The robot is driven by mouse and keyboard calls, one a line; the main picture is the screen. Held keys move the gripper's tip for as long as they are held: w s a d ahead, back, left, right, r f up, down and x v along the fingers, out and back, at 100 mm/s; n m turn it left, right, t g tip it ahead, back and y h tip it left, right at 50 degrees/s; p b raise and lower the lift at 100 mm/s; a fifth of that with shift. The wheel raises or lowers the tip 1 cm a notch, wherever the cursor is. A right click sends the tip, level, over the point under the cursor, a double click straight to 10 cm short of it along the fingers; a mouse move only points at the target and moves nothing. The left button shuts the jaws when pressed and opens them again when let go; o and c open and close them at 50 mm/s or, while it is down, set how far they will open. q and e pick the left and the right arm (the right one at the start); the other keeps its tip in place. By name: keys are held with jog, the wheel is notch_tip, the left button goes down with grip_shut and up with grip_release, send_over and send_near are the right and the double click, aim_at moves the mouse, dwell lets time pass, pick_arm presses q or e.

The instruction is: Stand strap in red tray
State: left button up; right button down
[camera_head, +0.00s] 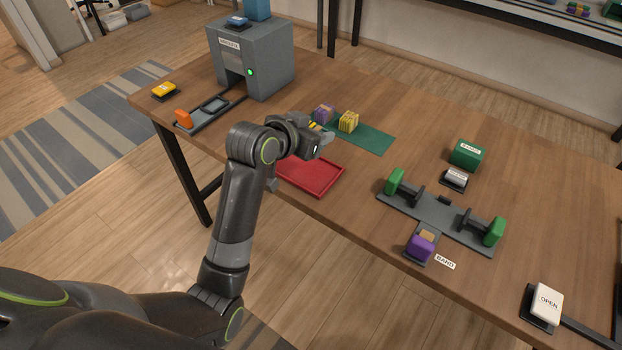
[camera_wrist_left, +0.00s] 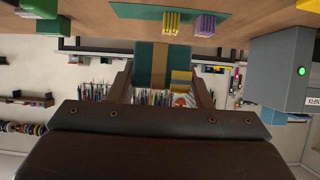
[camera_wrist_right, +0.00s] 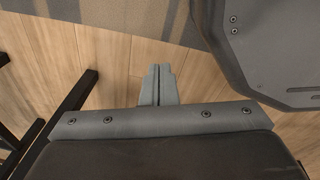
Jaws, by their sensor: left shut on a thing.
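The red tray (camera_head: 318,183) lies at the table's front edge in the head view, and its visible floor is empty. My left gripper (camera_head: 322,138) is above the tray's far side, near the green mat. In the left wrist view, the left gripper (camera_wrist_left: 160,88) is shut on a green piece with a tan middle stripe, which I take for the strap (camera_wrist_left: 145,62). A yellow part shows beside it. The strap is mostly hidden in the head view. My right gripper (camera_wrist_right: 157,85) shows in the right wrist view with its fingers together and nothing between them.
A green mat (camera_head: 372,138) bears a purple bundle (camera_head: 324,112) and a yellow bundle (camera_head: 348,121) behind the tray. A grey machine (camera_head: 265,70) stands at the back left. A grey fixture with green clamps (camera_head: 440,218) and a purple block (camera_head: 420,246) stands right.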

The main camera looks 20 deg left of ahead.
pick_arm(q)
send_over(313, 174)
notch_tip(313, 174, down, 6)
jog(key=shift+f+b, duration=0.25)
jog(key=shift+b, duration=0.05)
notch_tip(313, 174, down, 3)
pick_arm(e)
jog(key=shift+w+d+f, duration=0.2)
jog(key=shift+w+f, duration=0.25)
jog(key=shift+f, duration=0.05)
pick_arm(q)
jog(key=shift+f, duration=0.15)
pick_arm(e)
jog(key=shift+s, duration=0.1)
pick_arm(q)
jog(key=o, duration=1.1)
jog(key=shift+s+r, duration=0.15)
jog(key=shift+r, duration=0.05)
jog(key=v, duration=1.1)
jog(key=shift+s+a+r+p, duration=0.1)
jog(key=shift+s+r+p, duration=0.1)
jog(key=shift+s+p, duration=0.15)
pick_arm(e)
jog(key=shift+a+r, duration=0.1)
jog(key=shift+r, duration=0.4)
